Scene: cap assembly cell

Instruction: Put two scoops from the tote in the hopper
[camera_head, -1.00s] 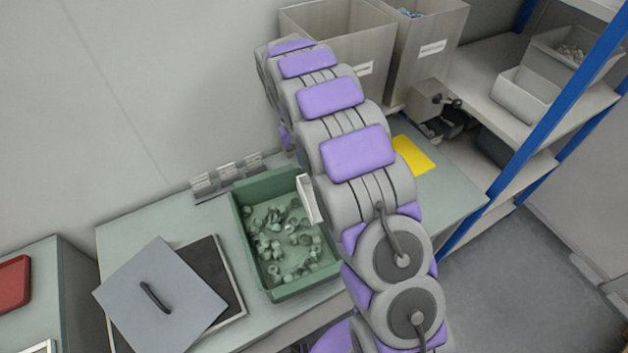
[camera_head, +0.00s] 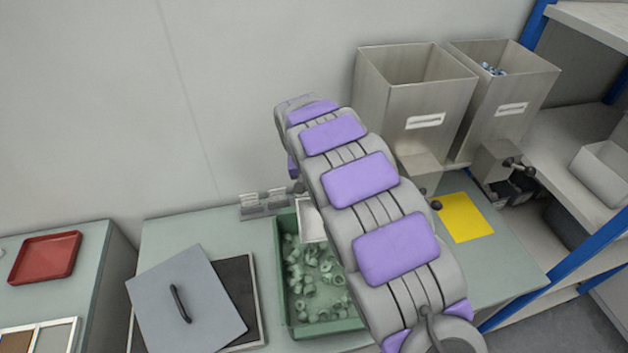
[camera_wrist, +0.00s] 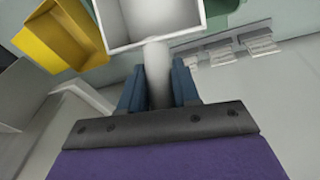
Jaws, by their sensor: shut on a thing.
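The green tote (camera_head: 281,262) stands on the bench and holds several pale green pieces. My gripper (camera_wrist: 158,76) is shut on the grey handle of a white scoop (camera_wrist: 113,28); the inside that shows looks empty. In the head view the scoop (camera_head: 312,224) appears over the back part of the tote, partly behind my arm, which hides my gripper there. Two tall grey hoppers stand at the back right. The left hopper (camera_head: 395,100) shows no contents; the right hopper (camera_head: 540,80) holds blue pieces. Their labels are unreadable.
A grey lid (camera_head: 200,295) lies on a dark tray left of the tote. Small label stands (camera_head: 264,204) are behind the tote. A yellow sheet (camera_head: 466,217) lies before the hoppers. A red tray (camera_head: 45,257) sits far left. Blue-post shelving (camera_head: 595,245) bounds the right.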

